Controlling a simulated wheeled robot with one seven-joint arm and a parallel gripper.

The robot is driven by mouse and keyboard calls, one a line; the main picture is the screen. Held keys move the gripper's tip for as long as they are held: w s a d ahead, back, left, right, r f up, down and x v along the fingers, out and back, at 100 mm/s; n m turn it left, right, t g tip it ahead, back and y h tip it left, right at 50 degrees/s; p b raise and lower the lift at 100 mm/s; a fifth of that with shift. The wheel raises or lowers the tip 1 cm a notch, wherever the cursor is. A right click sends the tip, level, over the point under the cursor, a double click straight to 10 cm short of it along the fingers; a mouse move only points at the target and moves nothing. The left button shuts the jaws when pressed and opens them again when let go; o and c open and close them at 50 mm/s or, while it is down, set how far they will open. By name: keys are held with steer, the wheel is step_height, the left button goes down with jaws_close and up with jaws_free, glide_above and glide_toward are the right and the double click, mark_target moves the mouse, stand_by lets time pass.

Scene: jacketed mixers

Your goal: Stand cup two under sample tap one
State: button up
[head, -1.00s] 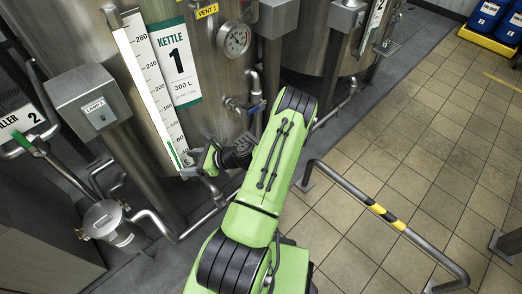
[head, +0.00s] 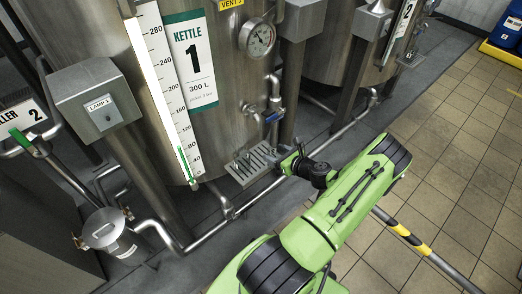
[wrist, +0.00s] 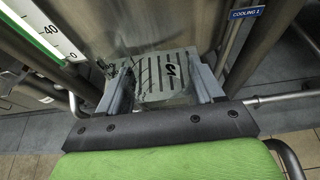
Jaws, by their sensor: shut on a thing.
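My gripper (head: 284,158) is low in front of kettle 1, at the right end of the slotted drip tray (head: 240,172). In the wrist view its two fingers (wrist: 162,90) are closed on a clear cup (wrist: 148,88), hard to see against the tray. A dark mark like a 2 or 5 shows between the fingers. The cup appears over the tray slots; I cannot tell whether it touches them. No tap spout is clear in the wrist view.
Kettle 1 (head: 225,95) stands behind, with its level gauge (head: 172,95) left of the tray. A steel leg (head: 292,90) rises right of the tap. Pipes (head: 212,235) run low in front. A striped rail (head: 400,230) is at right; tiled floor beyond is open.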

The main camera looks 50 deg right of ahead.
steer(key=b+x, duration=0.1)
steer(key=x, duration=0.4)
steer(key=b+x, duration=0.2)
steer(key=x, duration=0.3)
steer(key=shift+w+r, duration=0.1)
steer(key=shift+r, duration=0.15)
steer(key=shift+f, duration=0.1)
steer(key=o, duration=0.7)
steer(key=shift+o, duration=0.2)
